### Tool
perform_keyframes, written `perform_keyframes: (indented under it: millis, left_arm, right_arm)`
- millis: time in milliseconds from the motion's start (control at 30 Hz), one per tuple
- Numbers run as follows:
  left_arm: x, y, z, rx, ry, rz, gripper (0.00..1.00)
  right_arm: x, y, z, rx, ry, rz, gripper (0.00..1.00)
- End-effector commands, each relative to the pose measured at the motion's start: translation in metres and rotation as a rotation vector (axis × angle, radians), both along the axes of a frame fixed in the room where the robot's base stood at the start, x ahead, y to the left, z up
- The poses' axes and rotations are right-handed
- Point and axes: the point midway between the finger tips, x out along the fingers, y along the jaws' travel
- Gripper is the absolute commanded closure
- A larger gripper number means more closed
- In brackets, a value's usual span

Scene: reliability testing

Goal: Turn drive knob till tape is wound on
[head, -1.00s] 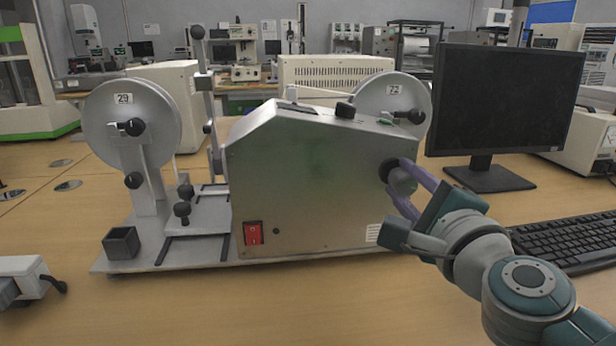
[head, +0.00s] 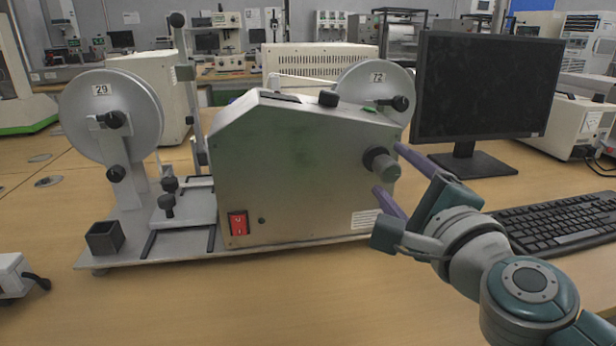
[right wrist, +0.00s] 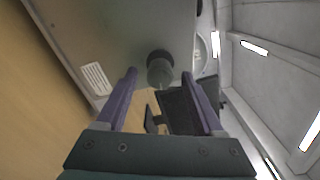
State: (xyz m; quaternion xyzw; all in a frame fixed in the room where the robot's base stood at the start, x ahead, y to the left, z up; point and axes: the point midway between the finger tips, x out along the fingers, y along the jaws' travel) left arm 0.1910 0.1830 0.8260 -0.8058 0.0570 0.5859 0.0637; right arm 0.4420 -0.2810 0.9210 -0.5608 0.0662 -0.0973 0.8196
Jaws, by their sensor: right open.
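The tape machine is a grey metal housing (head: 300,170) on a flat base plate. The drive knob (head: 379,163) is a dark cylinder sticking out of its right side; it also shows in the right wrist view (right wrist: 159,68). My right gripper (head: 387,169) is open, its purple fingers apart beside the knob's outer end. In the right wrist view the fingers (right wrist: 159,74) stand left and right of the knob with gaps. A reel marked 29 (head: 135,130) stands at left, and a reel marked 72 (head: 362,78) is partly hidden behind the housing. I cannot make out the tape.
A red switch (head: 238,222) is on the housing front. A black monitor (head: 480,95) and keyboard (head: 560,220) stand to the right. A small open box (head: 104,238) sits on the plate's left. A grey device (head: 12,275) is at the left edge. The front table is clear.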

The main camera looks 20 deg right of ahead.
Motion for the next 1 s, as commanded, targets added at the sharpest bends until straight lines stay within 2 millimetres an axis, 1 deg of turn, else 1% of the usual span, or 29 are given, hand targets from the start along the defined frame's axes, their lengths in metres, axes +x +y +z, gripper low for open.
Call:
perform_keyframes:
  millis: [33, 200, 300, 400, 567, 1000]
  left_arm:
    - [0.0, -0.001, 0.001, -0.002, 0.0, 0.002, 0.22]
    - [0.0, -0.002, -0.001, -0.007, 0.0, 0.004, 0.22]
    - [0.0, -0.002, -0.003, -0.008, 0.0, 0.005, 0.22]
    - [0.0, -0.002, -0.004, -0.008, 0.0, 0.005, 0.22]
    - [0.0, -0.002, -0.005, -0.008, 0.0, 0.005, 0.22]
    - [0.0, 0.0, -0.005, 0.001, 0.0, -0.001, 0.22]
  right_arm:
    - [-0.011, 0.003, -0.001, 0.001, 0.004, 0.001, 0.31]
    - [-0.043, 0.01, -0.002, 0.0, 0.003, 0.0, 0.31]
    - [-0.058, 0.014, -0.002, 0.002, 0.002, 0.001, 0.31]
    - [-0.068, 0.016, -0.001, -0.001, 0.001, 0.0, 0.31]
    - [-0.075, 0.018, 0.0, 0.001, -0.001, 0.001, 0.31]
    - [-0.075, 0.018, 0.001, 0.0, 0.0, 0.001, 0.31]
